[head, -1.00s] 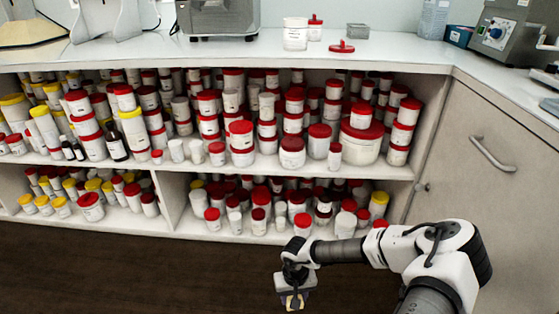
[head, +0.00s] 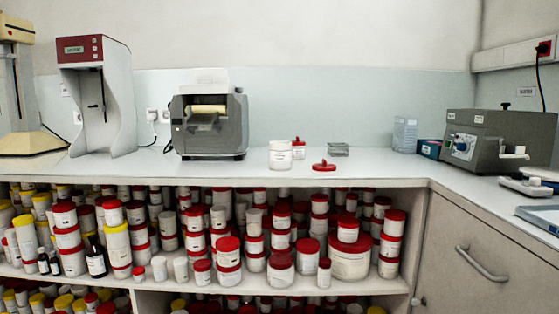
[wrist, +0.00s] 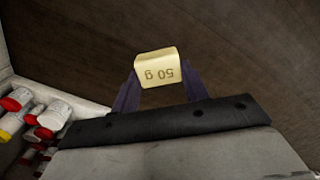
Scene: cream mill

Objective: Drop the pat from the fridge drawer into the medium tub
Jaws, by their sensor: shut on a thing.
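The pat (wrist: 157,72) is a pale yellow block marked "50 g", upside down in the wrist view. My gripper (wrist: 156,88) is shut on it, with a dark finger on each side, and holds it above the brown floor. On the counter, a white tub (head: 280,155) without a lid on it stands at the middle in the head view; it looks like the medium tub, but its label is too small to read. A red lid (head: 324,166) lies on the counter to its right. My gripper is out of the head view.
A smaller red-lidded tub (head: 298,150) stands behind and right of the white tub. A grey box (head: 338,149) sits further right. A label printer (head: 209,128) stands left. Shelves below the counter (head: 385,172) are packed with lidded tubs.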

